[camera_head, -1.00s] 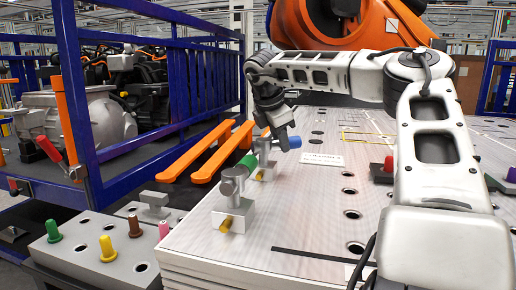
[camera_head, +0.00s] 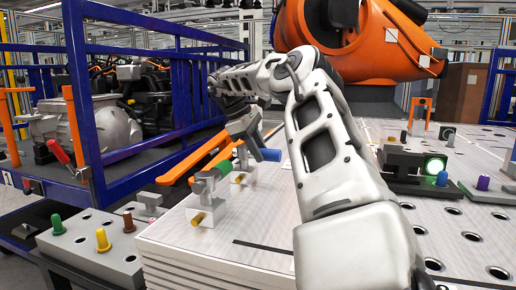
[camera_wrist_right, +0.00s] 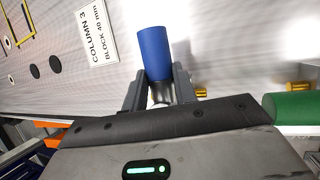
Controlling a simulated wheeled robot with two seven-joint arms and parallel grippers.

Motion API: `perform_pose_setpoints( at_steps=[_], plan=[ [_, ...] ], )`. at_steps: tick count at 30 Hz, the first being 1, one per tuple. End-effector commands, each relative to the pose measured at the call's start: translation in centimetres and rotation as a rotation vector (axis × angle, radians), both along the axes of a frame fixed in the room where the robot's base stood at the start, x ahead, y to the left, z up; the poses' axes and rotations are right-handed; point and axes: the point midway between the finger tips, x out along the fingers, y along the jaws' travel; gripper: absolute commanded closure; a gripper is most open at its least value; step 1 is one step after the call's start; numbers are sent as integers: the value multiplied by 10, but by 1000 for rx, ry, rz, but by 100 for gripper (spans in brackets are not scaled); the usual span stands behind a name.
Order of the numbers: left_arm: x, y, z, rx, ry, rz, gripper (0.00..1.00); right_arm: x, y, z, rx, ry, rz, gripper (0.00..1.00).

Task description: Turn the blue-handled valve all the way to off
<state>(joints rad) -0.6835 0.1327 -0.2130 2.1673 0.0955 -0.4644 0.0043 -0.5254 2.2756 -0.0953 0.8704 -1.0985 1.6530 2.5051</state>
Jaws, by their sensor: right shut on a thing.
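The blue handle (camera_head: 269,155) of the valve points to the right in the head view, above the pale table near its left edge. In the right wrist view the blue handle (camera_wrist_right: 153,52) extends away from between the fingers. My right gripper (camera_wrist_right: 158,88) is shut on the handle at its near end, with one finger on each side. In the head view the right gripper (camera_head: 254,142) reaches the valve from behind and hides part of its body. My left gripper is not in view.
A green-handled valve (camera_head: 221,169) stands close by in front; its green handle (camera_wrist_right: 295,107) is beside my gripper in the wrist view. Orange bars (camera_head: 190,165) lie to the left. A black block with a lit green lamp (camera_head: 434,165) stands at right. A labelled plate (camera_wrist_right: 97,33) lies on the table.

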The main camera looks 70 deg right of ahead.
Motion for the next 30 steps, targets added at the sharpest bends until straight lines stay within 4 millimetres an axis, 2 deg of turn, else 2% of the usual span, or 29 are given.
perform_pose_setpoints(
  at_steps=[15,16,18,26,30],
  plan=[
    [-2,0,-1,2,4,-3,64,-1,1,-2,2,7,-22,100],
    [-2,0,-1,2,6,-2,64,-1,1,-2,2,7,-21,67],
    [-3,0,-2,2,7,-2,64,-1,1,-2,2,6,-21,50],
    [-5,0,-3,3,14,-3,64,0,1,0,0,2,-19,50],
    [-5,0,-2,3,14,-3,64,3,3,8,-3,3,-19,50]
  ],
)
